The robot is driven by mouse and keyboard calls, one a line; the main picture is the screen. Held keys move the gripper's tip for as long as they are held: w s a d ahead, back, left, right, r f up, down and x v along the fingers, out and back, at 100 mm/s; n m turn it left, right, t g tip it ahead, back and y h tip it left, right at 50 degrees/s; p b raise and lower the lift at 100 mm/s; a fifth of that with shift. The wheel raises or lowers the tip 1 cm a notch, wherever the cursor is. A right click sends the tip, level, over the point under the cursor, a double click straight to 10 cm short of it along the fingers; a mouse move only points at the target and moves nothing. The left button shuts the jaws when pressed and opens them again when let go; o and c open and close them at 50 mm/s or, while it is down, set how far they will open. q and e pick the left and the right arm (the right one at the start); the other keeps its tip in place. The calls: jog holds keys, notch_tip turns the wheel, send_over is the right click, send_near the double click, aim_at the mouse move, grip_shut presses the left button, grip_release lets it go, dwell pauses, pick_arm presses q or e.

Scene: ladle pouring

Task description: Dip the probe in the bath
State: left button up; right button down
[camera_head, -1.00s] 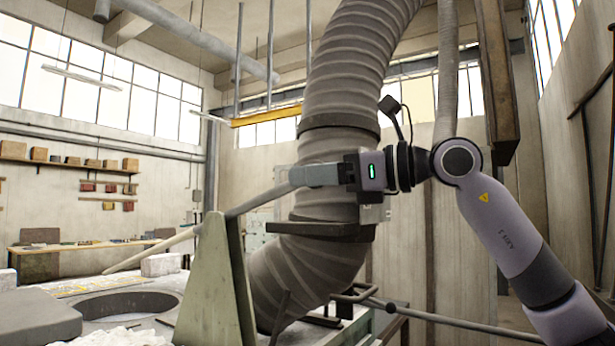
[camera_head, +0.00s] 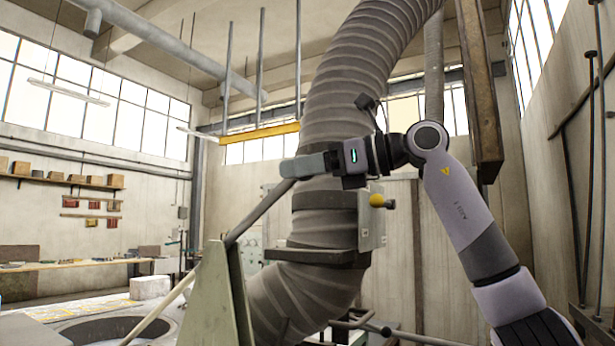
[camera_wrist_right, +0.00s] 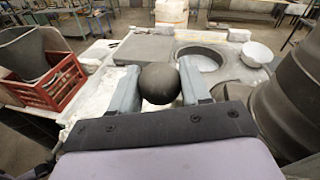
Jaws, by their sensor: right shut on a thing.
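My right gripper (camera_head: 300,166) is shut on the dark ball knob (camera_wrist_right: 159,83) at the near end of the probe rod (camera_head: 262,213). The rod slopes down to the left past a green stand (camera_head: 212,300). Its paler lower part (camera_head: 178,293) overlaps the round bath opening (camera_head: 100,330) in the head view. The lower tip is at the bottom edge of that view, so I cannot tell whether it is inside the bath. The bath also shows in the right wrist view (camera_wrist_right: 203,58), beyond the fingers. My left gripper is not in view.
A thick ribbed duct (camera_head: 345,120) stands close behind my right gripper. A yellow knob (camera_head: 377,200) sits on a box beside it. The wrist view shows a red crate (camera_wrist_right: 50,90), a grey slab (camera_wrist_right: 145,48) and a white bowl (camera_wrist_right: 257,52) around the bath.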

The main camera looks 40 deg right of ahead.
jog(key=shift+s+d+r, duration=0.1)
jog(key=shift+d+r, duration=0.05)
jog(key=shift+r, duration=0.15)
jog(key=c, duration=0.6)
grip_release()
jog(key=shift+o, duration=0.2)
jog(key=shift+f, duration=0.15)
jog(key=f+b+v, duration=0.1)
jog(key=v, duration=0.6)
jog(key=shift+r, duration=0.45)
